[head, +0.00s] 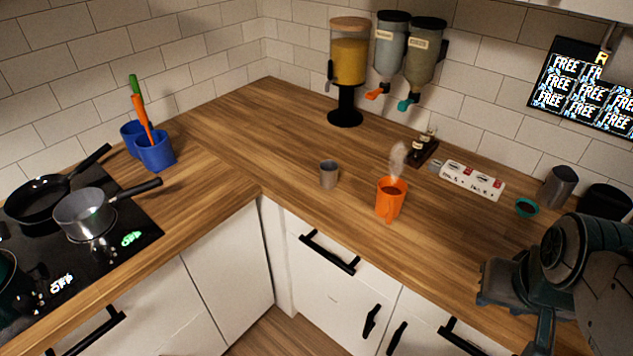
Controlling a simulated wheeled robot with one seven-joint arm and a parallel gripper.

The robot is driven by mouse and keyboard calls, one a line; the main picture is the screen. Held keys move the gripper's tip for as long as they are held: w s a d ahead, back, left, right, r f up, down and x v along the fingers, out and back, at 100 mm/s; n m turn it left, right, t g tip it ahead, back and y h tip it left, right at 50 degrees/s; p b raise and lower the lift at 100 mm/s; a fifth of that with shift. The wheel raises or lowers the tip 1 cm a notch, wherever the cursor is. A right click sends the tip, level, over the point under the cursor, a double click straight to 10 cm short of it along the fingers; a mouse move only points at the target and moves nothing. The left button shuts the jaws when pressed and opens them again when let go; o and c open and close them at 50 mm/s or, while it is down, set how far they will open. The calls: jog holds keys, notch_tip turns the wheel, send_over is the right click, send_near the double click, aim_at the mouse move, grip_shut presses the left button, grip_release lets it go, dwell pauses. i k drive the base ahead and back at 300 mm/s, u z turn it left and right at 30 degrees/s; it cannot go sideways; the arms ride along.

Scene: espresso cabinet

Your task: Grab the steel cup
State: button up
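A small grey cup (328,175), steel-like in look, stands upright on the wooden counter (265,130) near the inner corner, left of an orange cup. A taller dark grey metallic cup (559,187) stands at the back right by the wall. I cannot tell for certain which is the steel cup. My dark green and grey arm fills the lower right. What seems to be my gripper (508,281) is low over the right part of the counter, well apart from both cups. Its fingers do not show clearly.
An orange cup (391,198) steams right of the small grey cup. Dispensers (349,65) stand behind. A white power strip (472,180) and a small teal bowl (527,207) lie to the right. Pans (85,213) sit on the left hob.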

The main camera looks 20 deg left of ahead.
aim_at(328, 168)
jog(key=u, duration=0.5)
jog(key=k, duration=1.2)
jog(key=u, duration=1.15)
jog(key=i, duration=2.05)
jog(key=z, duration=1.1)
jog(key=i, duration=0.55)
jog(key=z, duration=0.6)
